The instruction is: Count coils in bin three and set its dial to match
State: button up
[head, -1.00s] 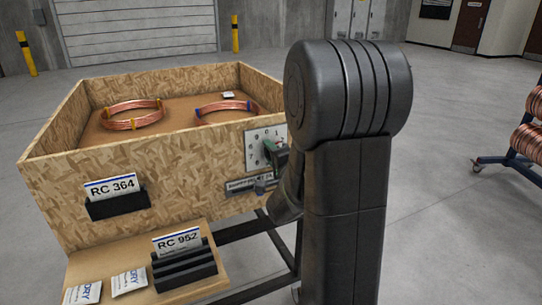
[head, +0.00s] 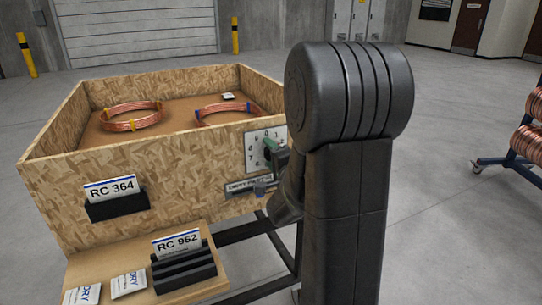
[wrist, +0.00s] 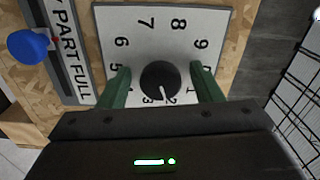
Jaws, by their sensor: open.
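The OSB-walled bin (head: 60,190) carries an RC 364 card. Two copper coils show inside: one at left with yellow ties (head: 132,116), one at right with blue ties (head: 227,113), partly hidden by the front wall. The white dial plate (head: 258,160) is on the front wall. In the wrist view its black knob (wrist: 159,80) has a white pointer near 2. My gripper (wrist: 161,72) is open, its green fingers on either side of the knob with gaps. My arm hides the bin's right part in the head view.
A part-full slider plate (wrist: 65,50) with a blue knob (wrist: 28,46) sits beside the dial. An RC 952 card (head: 177,243) stands in a holder on the front shelf, near white packets (head: 129,284). A coil cart (head: 515,160) is at far right.

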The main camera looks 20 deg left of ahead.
jog(key=v, duration=1.3)
jog(key=shift+s+d, duration=0.25)
jog(key=shift+d, duration=0.1)
jog(key=shift+w+a, duration=0.1)
jog(key=x, duration=1.3)
jog(key=shift+w+a, duration=0.2)
jog(key=shift+a, duration=0.15)
jog(key=shift+d, duration=0.1)
